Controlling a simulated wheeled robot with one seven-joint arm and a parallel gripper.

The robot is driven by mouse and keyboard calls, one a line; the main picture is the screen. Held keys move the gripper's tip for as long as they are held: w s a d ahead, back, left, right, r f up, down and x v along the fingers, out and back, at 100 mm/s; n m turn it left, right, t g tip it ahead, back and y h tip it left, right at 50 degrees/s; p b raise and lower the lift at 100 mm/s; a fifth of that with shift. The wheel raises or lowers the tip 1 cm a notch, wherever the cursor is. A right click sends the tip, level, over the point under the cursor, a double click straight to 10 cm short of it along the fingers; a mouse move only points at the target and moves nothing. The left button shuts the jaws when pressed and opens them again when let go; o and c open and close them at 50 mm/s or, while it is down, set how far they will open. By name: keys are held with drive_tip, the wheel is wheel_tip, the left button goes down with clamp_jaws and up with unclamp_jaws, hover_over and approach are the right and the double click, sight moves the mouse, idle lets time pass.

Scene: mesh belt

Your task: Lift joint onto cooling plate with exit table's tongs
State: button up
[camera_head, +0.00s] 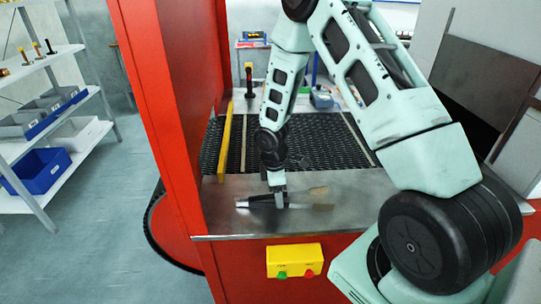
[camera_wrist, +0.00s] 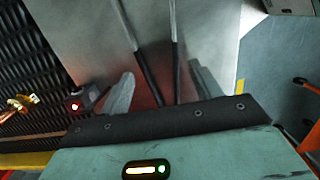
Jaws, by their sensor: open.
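My gripper (camera_head: 278,200) points down over the steel exit table (camera_head: 355,205). In the wrist view its two grey fingers (camera_wrist: 160,90) are spread apart. Two slim rods with dark grips, apparently the tongs (camera_wrist: 174,60), run between the fingers; I cannot tell whether the fingers touch them. In the head view a dark, shiny-ended part of what looks like the tongs (camera_head: 250,202) lies at the gripper. A small copper-coloured piece, possibly the joint (camera_wrist: 22,103), is on the black mesh belt (camera_wrist: 30,55). I cannot identify the cooling plate for certain.
A red upright panel (camera_head: 170,110) stands left of the table, and a yellow rail (camera_head: 225,140) runs along the belt. A yellow button box (camera_head: 294,261) is on the red front. Shelves with blue bins (camera_head: 40,170) stand at far left. The table's right part is partly behind my arm.

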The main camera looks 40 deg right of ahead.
drive_tip(key=shift+d+f+b, duration=0.1)
drive_tip(key=shift+f+b, duration=0.5)
drive_tip(key=shift+f, duration=0.75)
drive_tip(key=c, duration=0.7)
wheel_tip(320, 180, up, 12)
drive_tip(key=p, duration=1)
